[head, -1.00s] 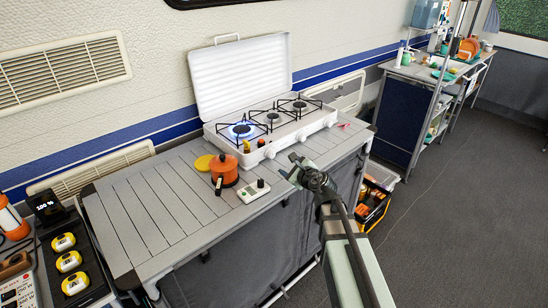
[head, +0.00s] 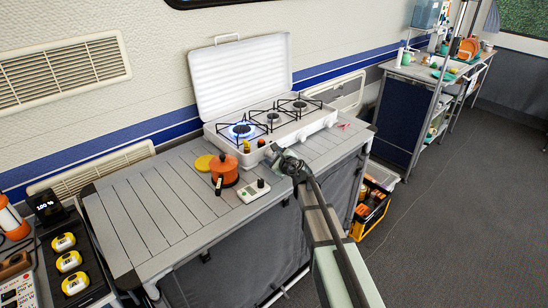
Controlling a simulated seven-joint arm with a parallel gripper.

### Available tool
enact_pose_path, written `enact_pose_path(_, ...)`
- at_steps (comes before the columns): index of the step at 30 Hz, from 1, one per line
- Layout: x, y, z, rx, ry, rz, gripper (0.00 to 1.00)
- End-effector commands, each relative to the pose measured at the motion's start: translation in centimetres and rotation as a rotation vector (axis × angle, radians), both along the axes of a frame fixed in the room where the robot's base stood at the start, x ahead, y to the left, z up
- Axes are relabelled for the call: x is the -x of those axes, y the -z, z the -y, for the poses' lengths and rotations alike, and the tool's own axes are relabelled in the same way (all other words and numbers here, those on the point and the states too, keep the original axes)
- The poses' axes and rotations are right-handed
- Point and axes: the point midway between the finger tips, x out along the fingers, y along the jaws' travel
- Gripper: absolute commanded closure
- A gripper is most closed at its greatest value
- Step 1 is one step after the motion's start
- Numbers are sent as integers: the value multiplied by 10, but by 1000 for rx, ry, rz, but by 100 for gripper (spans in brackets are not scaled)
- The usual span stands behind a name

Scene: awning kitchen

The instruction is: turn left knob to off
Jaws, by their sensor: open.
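The white camping stove (head: 300,132) stands on the slatted table with its lid raised. Its left burner (head: 241,131) burns with a blue flame; I see no flame on the other two. The stove's knobs are small along its front face, and their settings are too small to read. My gripper (head: 271,154) is open in front of the left part of that face, close to a small pale knob (head: 261,143). It hides part of the front there. I cannot tell whether it touches a knob.
An orange pot (head: 224,169) stands on the table left of my gripper, with a yellow disc (head: 204,162) behind it. A small white device (head: 254,190) lies near the front edge. A small yellow-orange item (head: 246,147) is at the stove's left front. The table's left part is clear.

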Motion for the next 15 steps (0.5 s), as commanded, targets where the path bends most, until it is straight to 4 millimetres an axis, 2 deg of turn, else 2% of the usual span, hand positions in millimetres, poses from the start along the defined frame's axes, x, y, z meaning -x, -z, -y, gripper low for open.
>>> enact_pose_path(8, -2, 1, -1, 0, 0, 0, 41)
enact_pose_path(15, -2, 0, -1, 0, 0, 0, 63)
